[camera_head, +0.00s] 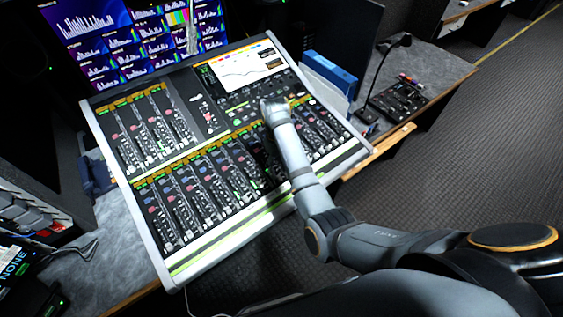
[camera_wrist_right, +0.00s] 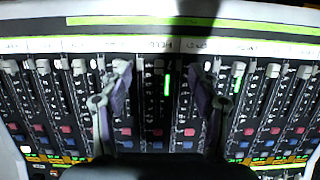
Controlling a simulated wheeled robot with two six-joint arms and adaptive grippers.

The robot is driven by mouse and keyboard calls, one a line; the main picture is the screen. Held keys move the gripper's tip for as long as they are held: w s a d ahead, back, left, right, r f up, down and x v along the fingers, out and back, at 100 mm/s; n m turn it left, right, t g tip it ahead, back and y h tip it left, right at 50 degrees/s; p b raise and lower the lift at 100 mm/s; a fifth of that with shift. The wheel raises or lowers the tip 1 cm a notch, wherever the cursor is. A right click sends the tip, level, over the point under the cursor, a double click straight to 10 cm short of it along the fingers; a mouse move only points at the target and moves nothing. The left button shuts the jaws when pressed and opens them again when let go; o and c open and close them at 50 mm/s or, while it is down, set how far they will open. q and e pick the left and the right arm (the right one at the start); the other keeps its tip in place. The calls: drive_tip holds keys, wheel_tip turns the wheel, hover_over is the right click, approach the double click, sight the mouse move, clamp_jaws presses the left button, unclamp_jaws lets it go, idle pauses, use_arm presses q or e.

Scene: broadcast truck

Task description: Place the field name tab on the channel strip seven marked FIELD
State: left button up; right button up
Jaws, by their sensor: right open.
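The mixing console (camera_head: 163,278) fills the middle of the head view, with two banks of channel strips. In the right wrist view it appears upside down, and a pale label band (camera_wrist_right: 225,46) runs across above the faders. The band's small lettering is too blurred to read surely, so I cannot tell which strip is marked FIELD. My right gripper (camera_wrist_right: 162,78) is open over the faders, its fingers on either side of a channel strip (camera_wrist_right: 158,105) with a green-lit meter. Nothing shows held between them. I cannot make out the name tab. My left gripper is out of view.
A lit console screen (camera_head: 245,65) and a wall of monitors (camera_head: 130,40) stand at the back. A blue binder (camera_head: 330,72), a gooseneck lamp (camera_head: 385,65) and a small black panel (camera_head: 400,100) are at the right. The grey desk (camera_head: 120,235) shows bare at the left.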

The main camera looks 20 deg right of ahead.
drive_tip(key=shift+w+r, duration=0.15)
drive_tip(key=shift+r, duration=0.8)
drive_tip(key=shift+w+r, duration=0.1)
drive_tip(key=shift+r, duration=0.85)
